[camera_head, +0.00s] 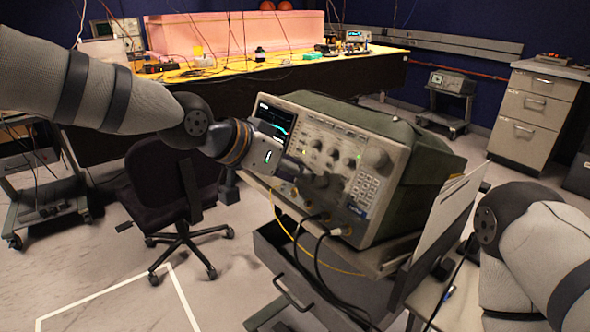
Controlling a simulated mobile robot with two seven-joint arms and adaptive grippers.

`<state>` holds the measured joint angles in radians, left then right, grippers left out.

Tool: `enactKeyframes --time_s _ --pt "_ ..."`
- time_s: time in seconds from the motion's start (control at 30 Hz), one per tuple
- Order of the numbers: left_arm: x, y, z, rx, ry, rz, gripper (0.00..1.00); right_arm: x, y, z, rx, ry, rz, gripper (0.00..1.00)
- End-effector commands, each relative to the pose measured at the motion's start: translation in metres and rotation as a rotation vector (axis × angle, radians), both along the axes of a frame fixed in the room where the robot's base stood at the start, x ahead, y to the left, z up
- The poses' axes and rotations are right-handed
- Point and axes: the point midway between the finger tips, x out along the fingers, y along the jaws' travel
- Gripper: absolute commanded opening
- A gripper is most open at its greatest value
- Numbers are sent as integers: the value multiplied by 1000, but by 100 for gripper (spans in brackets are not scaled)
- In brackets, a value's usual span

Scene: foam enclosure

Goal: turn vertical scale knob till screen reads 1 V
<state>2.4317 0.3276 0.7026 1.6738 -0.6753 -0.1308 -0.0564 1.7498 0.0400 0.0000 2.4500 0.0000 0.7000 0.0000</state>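The oscilloscope (405,150) stands tilted on a cart in the middle, its panel facing me. Its dark screen (277,121) shows a cyan trace; the reading is too small to make out. Several round knobs (349,162) sit on the panel right of the screen. I cannot tell which one is the vertical scale knob. My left gripper (300,177) reaches in from the left, in front of the lower left of the panel. It covers part of the screen's lower edge and nearby controls. Its fingers are dark against the panel, so contact and opening are unclear. My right gripper is out of view.
Black and yellow cables (318,250) hang from the panel's lower sockets. The cart (285,262) is below. A black office chair (165,185) stands left of it. A white board (447,228) leans at the cart's right side. The floor at lower left is open.

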Motion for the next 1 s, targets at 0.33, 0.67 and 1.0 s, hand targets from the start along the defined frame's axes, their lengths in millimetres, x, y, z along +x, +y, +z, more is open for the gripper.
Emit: enactKeyframes --time_s 0.33,0.67,1.0 --pt "-21 28 30 -2 -4 2 26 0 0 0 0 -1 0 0" --pt "-57 69 72 -1 -2 1 26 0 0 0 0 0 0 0" --pt "-60 73 74 0 2 0 26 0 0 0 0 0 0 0"
